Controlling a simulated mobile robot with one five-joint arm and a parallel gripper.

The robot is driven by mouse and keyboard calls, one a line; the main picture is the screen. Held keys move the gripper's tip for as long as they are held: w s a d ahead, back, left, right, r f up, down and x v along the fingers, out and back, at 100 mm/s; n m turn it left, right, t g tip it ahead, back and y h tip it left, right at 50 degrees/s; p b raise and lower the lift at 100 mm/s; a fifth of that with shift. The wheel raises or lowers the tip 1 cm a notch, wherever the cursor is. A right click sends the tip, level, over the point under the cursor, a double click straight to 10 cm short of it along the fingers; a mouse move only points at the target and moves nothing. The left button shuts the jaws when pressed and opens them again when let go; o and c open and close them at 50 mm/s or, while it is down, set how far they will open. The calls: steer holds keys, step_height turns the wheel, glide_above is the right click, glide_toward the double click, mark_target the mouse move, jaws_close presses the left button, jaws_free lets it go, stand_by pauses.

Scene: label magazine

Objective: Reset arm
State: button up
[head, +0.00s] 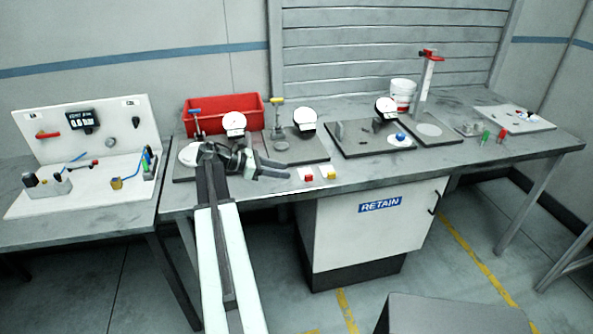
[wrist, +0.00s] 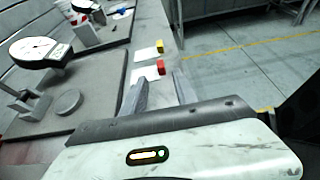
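My gripper (head: 272,170) is over the front left part of the right-hand workbench, and my arm reaches up to it from the bottom of the head view. In the wrist view the two fingers of my gripper (wrist: 162,92) stand apart with nothing between them. Beyond the fingertips lie a red block (wrist: 161,67) and a yellow block (wrist: 159,46), each on a white card. In the head view the red block (head: 309,178) and the yellow block (head: 332,175) sit at the bench's front edge, right of the gripper.
Dial gauges (head: 234,122) on dark plates stand close behind my gripper. A red bin (head: 222,112) is at the back. A white panel station (head: 92,140) stands on the left bench. A cabinet marked RETAIN (head: 375,215) is below the bench.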

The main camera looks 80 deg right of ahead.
steer(key=v, duration=0.3)
steer(key=shift+w+p, duration=0.1)
steer(key=shift+p, duration=0.2)
